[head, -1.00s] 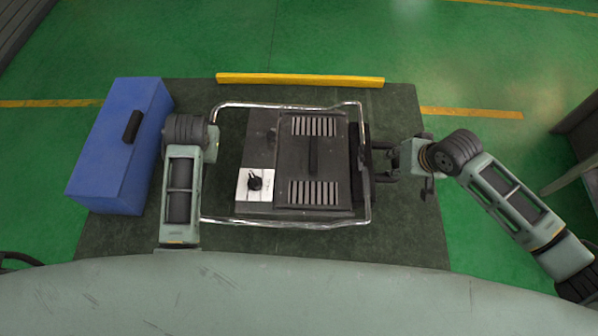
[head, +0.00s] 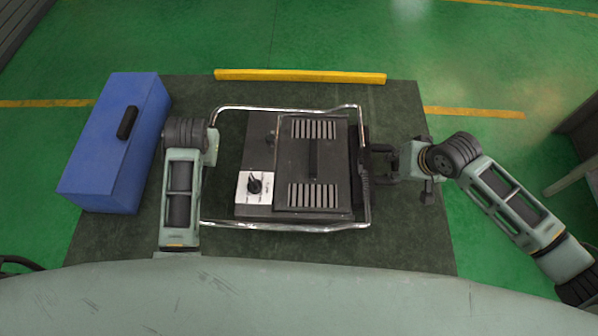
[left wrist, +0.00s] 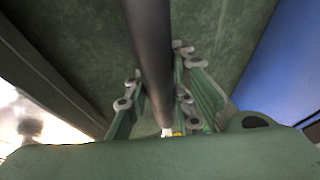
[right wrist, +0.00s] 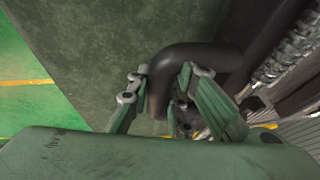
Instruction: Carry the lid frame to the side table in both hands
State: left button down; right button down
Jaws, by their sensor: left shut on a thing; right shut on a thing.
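The lid frame is a chrome tube loop (head: 290,108) around a dark, slotted body with a black central handle and a white dial plate (head: 254,187). It lies in the middle of the head view, over the dark table. My right gripper (head: 380,165) is shut on the dark bar at its right side; the right wrist view shows the bent dark tube (right wrist: 198,56) between the fingers. My left gripper (left wrist: 157,95) is shut around a straight dark tube (left wrist: 150,45). In the head view my left arm hides those fingers. Any gap beneath the frame cannot be told.
A blue box (head: 95,170) with a black handle stands on the dark table (head: 415,240), left of my left arm. A yellow bar (head: 300,76) lies along the table's far edge. A grey stand (head: 580,165) is at the far right, with green floor between.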

pick_arm(q)
jog(key=shift+w+f+b, duration=0.1)
jog(key=shift+f+b, duration=0.6)
jog(key=shift+b, duration=0.05)
pick_arm(e)
jog(key=shift+w+f, duration=0.3)
jog(key=shift+f, duration=0.3)
pick_arm(q)
jog(key=c, duration=1.9)
grip_release()
jog(key=shift+s+f, duration=0.2)
pick_arm(e)
jog(key=c, duration=2)
grip_release()
jog(key=shift+s+d+f, duration=0.15)
jog(key=shift+s+f, duration=0.05)
pick_arm(q)
jog(key=o, duration=0.4)
jog(key=shift+s+r, duration=0.15)
jog(key=shift+r, duration=0.05)
pick_arm(e)
jog(key=o, duration=0.4)
jog(key=shift+s+r, duration=0.1)
jog(key=shift+s, duration=0.2)
jog(key=shift+w, duration=0.1)
